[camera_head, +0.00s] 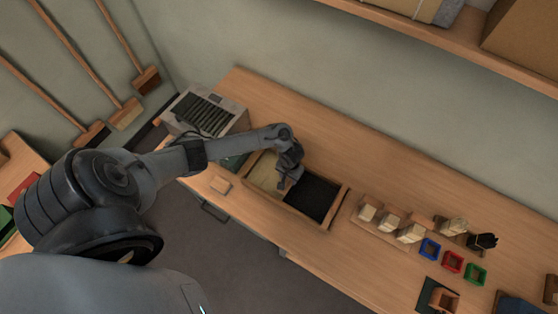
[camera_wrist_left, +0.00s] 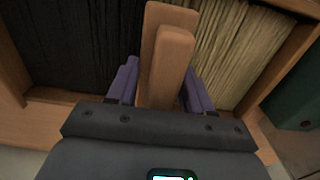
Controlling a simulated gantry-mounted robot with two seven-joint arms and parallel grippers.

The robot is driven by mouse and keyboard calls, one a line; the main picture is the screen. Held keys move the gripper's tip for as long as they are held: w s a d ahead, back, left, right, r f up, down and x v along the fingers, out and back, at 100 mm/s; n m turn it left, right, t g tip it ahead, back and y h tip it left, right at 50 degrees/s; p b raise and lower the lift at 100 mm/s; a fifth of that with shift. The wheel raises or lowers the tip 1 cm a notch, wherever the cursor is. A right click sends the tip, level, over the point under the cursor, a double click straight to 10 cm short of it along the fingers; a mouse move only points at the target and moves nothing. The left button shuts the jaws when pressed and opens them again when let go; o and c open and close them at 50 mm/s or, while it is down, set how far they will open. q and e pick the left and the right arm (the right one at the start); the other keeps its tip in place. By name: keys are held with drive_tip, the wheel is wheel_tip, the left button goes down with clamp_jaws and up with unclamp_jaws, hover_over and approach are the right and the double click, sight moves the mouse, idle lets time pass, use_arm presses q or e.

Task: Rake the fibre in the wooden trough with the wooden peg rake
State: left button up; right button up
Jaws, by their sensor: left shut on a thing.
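The wooden trough (camera_head: 340,206) lies on the workbench and has two compartments. Pale fibre (camera_head: 266,172) fills the left one and black fibre (camera_head: 314,194) the right one. In the left wrist view the pale fibre (camera_wrist_left: 235,45) is at right and the black fibre (camera_wrist_left: 60,50) at left. My left gripper (camera_head: 288,180) is over the trough, near the divider. It is shut on the wooden peg rake (camera_wrist_left: 168,55), whose handle stands between the purple fingers (camera_wrist_left: 158,88). The rake's pegs are hidden, so I cannot tell whether they touch the fibre. My right gripper is not in view.
A grey slotted box (camera_head: 207,112) stands left of the trough. Pale fibre bundles (camera_head: 388,221) and blue, red and green small trays (camera_head: 452,261) are to the right. A small wooden block (camera_head: 220,185) lies near the front edge. The bench behind the trough is clear.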

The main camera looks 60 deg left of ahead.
use_arm(q)
drive_tip(key=w+d, duration=0.2)
drive_tip(key=d, duration=0.2)
drive_tip(key=w+d, duration=0.2)
drive_tip(key=d, duration=0.3)
drive_tip(key=w+d, duration=0.2)
drive_tip(key=d, duration=0.3)
drive_tip(key=shift+w+d, duration=0.15)
drive_tip(key=shift+w, duration=0.2)
drive_tip(key=shift+w+d, duration=0.1)
drive_tip(key=shift+d, duration=0.1)
